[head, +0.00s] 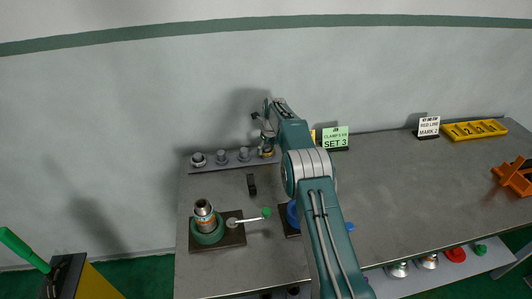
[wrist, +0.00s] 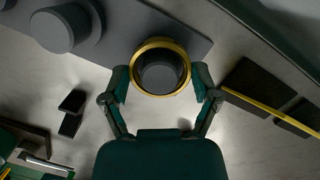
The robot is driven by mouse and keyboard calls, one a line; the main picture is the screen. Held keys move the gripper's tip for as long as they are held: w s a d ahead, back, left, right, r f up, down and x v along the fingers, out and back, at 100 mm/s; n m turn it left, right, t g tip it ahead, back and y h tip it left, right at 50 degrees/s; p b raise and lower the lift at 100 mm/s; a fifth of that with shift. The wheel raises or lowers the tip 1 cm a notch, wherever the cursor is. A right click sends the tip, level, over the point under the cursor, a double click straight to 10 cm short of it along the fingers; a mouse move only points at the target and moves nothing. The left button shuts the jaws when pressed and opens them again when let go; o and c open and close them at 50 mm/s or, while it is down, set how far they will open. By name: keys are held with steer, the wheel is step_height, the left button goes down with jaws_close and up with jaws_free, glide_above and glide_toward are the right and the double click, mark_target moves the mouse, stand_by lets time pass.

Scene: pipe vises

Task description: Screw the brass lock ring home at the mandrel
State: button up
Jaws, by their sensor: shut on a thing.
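The brass lock ring (wrist: 160,93) sits around the top of a dark round post (wrist: 160,76) in the wrist view. My gripper (wrist: 160,78) has one finger on each side of the ring and is shut on it. In the head view the ring (head: 267,154) is at the right end of a grey rail, with my gripper (head: 266,140) over it. At the front left, an upright copper-coloured cylinder with a grey top (head: 204,213) stands in a green round base (head: 208,236). I cannot tell from the frames which piece is the mandrel.
The rail (head: 233,160) carries several grey posts. A lever with a green knob (head: 266,213) lies beside the green base. A small black block (head: 252,185) is in front of the rail. A SET 3 sign (head: 335,138) stands right of my arm. The table's right middle is clear.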

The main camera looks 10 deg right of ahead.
steer(key=shift+r, duration=2.2)
